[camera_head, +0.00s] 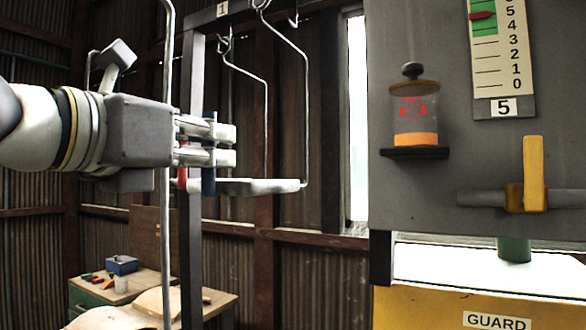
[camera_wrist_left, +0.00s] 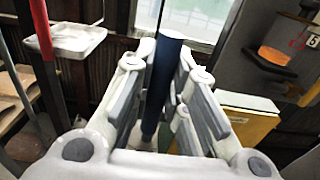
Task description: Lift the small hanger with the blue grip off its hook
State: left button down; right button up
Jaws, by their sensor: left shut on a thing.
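The blue grip (camera_head: 208,181) is an upright dark blue rod. My left gripper (camera_head: 222,146) is shut on it; the wrist view shows the blue grip (camera_wrist_left: 160,85) between the fingers. Behind the gripper, bent wire hangers hang from hooks near the top, one hook (camera_head: 225,46) being lower in the picture. A flat pale tray (camera_head: 255,187) shows at the bottom of the hangers. I cannot tell which wire joins the blue grip, nor whether its top rests on a hook. My right gripper is not in view.
A red grip (camera_head: 182,178) stands close left of the blue one; it also shows in the wrist view (camera_wrist_left: 40,28). A dark post (camera_head: 191,250) and a pale rod (camera_head: 166,230) are close by. A grey panel (camera_head: 430,190) with a jar (camera_head: 415,115) stands right.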

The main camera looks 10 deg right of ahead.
pick_arm(q)
jog(key=shift+s+a+f+b, duration=0.3)
jog(key=shift+s+a+b, duration=0.3)
jog(key=shift+s, duration=0.15)
jog(key=shift+s+a+f+b, duration=0.3)
jog(key=shift+s+a+b, duration=0.25)
jog(key=shift+s, duration=0.2)
